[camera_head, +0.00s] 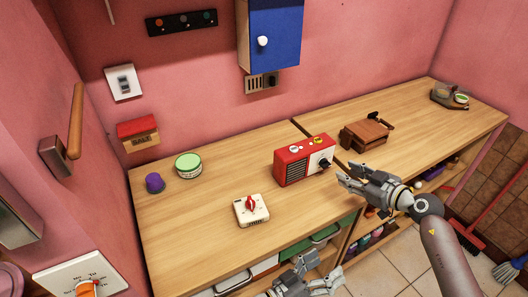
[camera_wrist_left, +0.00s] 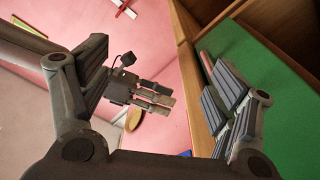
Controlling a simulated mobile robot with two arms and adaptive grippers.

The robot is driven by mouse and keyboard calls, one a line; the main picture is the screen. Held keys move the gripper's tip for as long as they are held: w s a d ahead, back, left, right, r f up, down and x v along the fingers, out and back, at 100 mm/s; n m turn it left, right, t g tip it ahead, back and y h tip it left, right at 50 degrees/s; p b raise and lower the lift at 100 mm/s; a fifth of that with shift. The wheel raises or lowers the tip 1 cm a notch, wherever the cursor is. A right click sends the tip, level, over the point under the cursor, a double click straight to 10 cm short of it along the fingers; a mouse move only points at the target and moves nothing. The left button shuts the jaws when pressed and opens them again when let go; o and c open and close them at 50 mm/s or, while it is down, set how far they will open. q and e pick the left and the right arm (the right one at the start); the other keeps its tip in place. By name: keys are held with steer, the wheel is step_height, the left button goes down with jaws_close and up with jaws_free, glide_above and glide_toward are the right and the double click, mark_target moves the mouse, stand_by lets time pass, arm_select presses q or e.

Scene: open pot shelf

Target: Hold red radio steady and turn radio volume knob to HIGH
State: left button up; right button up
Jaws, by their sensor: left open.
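The red radio (camera_head: 304,160) stands upright on the wooden counter, with a dark speaker grille and a white front panel. Its dark volume knob (camera_head: 325,163) is on that panel; its setting is too small to read. My right gripper (camera_head: 345,177) is just right of and below the knob, fingers pointing toward the radio, apparently spread and apart from it. My left gripper (camera_head: 328,267) is low in the head view, in front of the counter's edge, open and empty. Its open fingers also show in the left wrist view (camera_wrist_left: 160,75). The radio cannot be made out there.
A white timer with a red knob (camera_head: 251,209) sits left of the radio. A brown wooden box (camera_head: 364,135) stands to its right. Open shelves with green bins (camera_head: 325,233) lie under the counter.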

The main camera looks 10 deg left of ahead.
arm_select(q)
steer(key=w+r+m+t+h, duration=0.1)
steer(key=w+r+m+h, duration=0.25)
steer(key=r, duration=0.75)
steer(key=w+r+m+t+h, duration=0.1)
steer(key=w+r+m+h, duration=0.2)
steer(key=r, duration=0.7)
steer(key=w+r+m+t+h, duration=0.1)
steer(key=w+r+m, duration=0.3)
steer(key=r, duration=0.7)
steer(key=m+g+y, duration=0.4)
steer(key=m+y, duration=0.3)
steer(key=m, duration=2.5)
glide_above(278, 167)
steer(key=v, duration=0.4)
step_height(278, 167, down, 12)
steer(key=f, duration=0.8)
steer(key=shift+s+a+f, duration=0.1)
steer(key=shift+a+f, duration=0.2)
steer(key=shift+m, duration=0.25)
steer(key=x, duration=0.7)
steer(key=shift+d+f, duration=0.2)
steer(key=shift+c, duration=0.2)
